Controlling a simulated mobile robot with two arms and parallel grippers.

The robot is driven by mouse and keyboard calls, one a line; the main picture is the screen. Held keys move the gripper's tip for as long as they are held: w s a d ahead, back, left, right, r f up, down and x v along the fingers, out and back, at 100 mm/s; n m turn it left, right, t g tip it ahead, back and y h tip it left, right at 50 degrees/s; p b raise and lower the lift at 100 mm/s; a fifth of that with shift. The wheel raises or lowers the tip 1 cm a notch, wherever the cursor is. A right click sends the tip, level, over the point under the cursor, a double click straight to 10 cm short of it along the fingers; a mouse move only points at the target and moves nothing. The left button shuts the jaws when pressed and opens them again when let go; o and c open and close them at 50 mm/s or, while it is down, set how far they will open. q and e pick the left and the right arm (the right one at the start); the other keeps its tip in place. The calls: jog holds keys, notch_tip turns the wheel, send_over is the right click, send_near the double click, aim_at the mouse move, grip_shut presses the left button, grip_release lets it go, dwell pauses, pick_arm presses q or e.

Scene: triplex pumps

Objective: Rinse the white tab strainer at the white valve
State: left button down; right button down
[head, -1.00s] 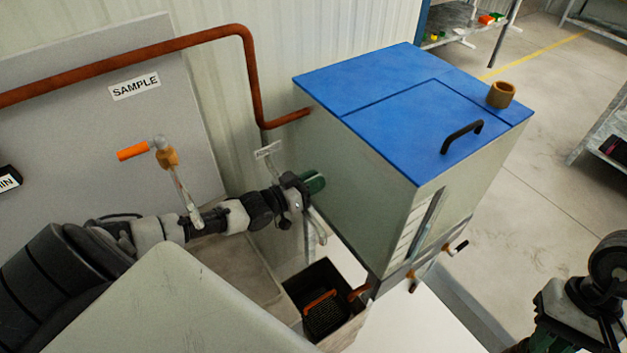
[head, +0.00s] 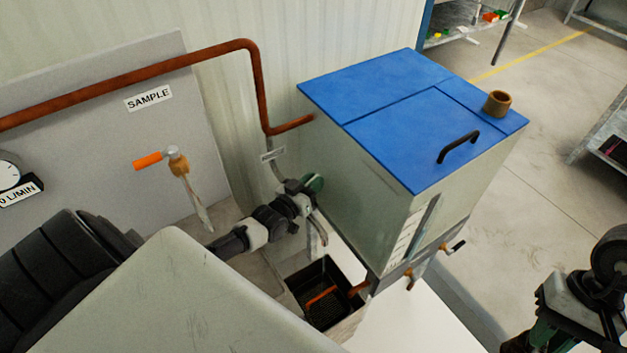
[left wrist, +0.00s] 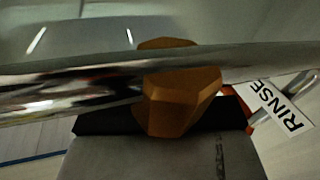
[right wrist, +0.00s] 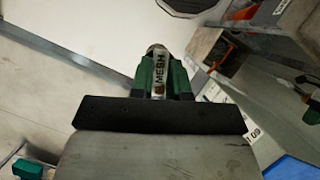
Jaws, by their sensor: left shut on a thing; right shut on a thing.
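My left gripper (head: 312,185) is at the rinse valve, beside the blue-lidded tank's near wall. Its green fingertips are shut on a part of the valve that they hide. In the left wrist view, a brass valve body (left wrist: 180,100) and a shiny metal pipe (left wrist: 60,85) cross in front of the gripper, with a RINSE tag (left wrist: 272,105) beside them. A metal spout (head: 318,232) hangs above the black basin (head: 297,285). My right gripper (right wrist: 160,72) is shut on a pale tab marked MESH (right wrist: 158,70). The rest of that strainer is hidden.
The tank (head: 415,120) has a black lid handle and small cocks low on its front. A SAMPLE valve with an orange lever (head: 148,161) stands left of my left gripper. An orange bar (head: 320,297) lies in the basin.

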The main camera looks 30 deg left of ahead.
pick_arm(q)
jog(key=c, duration=1)
grip_release()
jog(key=shift+c, duration=0.2)
jog(key=s+b, duration=0.1)
jog(key=s, duration=0.6)
jog(key=shift+s+a, duration=0.2)
jog(key=shift+a, duration=0.2)
